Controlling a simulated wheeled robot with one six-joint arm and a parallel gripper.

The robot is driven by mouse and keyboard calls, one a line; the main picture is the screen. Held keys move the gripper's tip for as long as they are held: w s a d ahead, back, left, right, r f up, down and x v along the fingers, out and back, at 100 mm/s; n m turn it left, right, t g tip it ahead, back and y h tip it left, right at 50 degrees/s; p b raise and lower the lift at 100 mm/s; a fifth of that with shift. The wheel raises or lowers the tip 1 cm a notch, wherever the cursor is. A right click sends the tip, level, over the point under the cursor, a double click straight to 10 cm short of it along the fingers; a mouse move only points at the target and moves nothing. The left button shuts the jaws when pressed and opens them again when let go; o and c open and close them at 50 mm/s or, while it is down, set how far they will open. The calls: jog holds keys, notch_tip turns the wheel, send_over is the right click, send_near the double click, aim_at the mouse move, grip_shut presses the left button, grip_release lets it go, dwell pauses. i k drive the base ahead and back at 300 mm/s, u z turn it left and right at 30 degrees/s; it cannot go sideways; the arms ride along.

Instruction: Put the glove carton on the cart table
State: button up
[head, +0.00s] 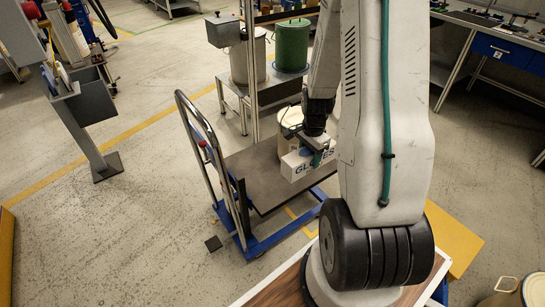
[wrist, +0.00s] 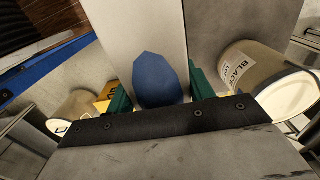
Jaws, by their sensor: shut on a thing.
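In the wrist view the carton (wrist: 140,35) shows as a pale face with a blue mark, between the green fingers of my gripper (wrist: 158,95). The cart table (head: 258,198) is a dark flat top on a blue-framed cart. I cannot tell whether the carton touches it.
A cream pail (head: 290,120) stands just behind the carton. In the wrist view, a pail marked BLACK (wrist: 262,82) is at the right. The cart's grey push handle (head: 196,130) rises on the left. A green drum (head: 292,45) stands behind. The table's left and front parts are bare.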

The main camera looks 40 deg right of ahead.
aim_at(261, 173)
jog(key=i, duration=0.95)
